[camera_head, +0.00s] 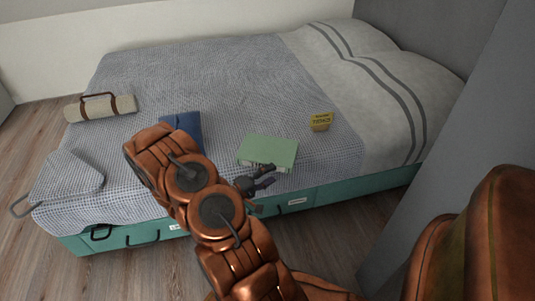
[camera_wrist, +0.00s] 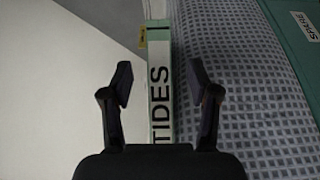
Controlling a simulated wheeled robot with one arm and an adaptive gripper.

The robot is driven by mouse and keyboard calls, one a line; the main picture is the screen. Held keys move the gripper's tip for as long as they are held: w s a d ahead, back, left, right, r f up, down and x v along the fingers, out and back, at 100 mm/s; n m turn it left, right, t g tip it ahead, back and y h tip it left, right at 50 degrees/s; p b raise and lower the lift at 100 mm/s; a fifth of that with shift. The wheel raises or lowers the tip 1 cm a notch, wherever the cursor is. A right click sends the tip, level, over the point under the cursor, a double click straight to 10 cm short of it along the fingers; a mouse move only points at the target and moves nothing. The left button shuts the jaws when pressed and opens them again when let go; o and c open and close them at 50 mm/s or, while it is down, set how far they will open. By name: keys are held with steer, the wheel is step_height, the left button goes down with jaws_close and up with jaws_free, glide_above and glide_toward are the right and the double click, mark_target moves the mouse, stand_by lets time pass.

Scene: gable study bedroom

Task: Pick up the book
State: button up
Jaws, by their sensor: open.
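The book (camera_head: 268,150) has a pale green cover and lies flat on the bed near its front edge. In the wrist view its pale spine (camera_wrist: 160,95), lettered "TIDES", shows between the fingers. My gripper (camera_head: 269,176) is in front of the spine, at the bed's front edge. In the wrist view my gripper (camera_wrist: 159,75) is open, with one finger on each side of the spine. I see no contact with the book, and the remaining gap to it is hard to judge.
The bed (camera_head: 220,80) has teal drawers (camera_head: 345,190) below. A small yellow card or box (camera_head: 320,121) lies right of the book, a blue folder-like item (camera_head: 184,128) left. A grey wall stands at right.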

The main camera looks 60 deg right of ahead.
mark_target(277, 169)
steer(key=shift+w+b+x, duration=0.1)
steer(key=shift+b+x, duration=0.4)
steer(key=shift+x, duration=0.5)
steer(key=shift+w+b+x, duration=0.15)
steer(key=shift+b+x, duration=0.3)
steer(key=shift+x, duration=0.55)
steer(key=shift+b+x, duration=0.3)
steer(key=shift+x, duration=0.85)
jaws_close()
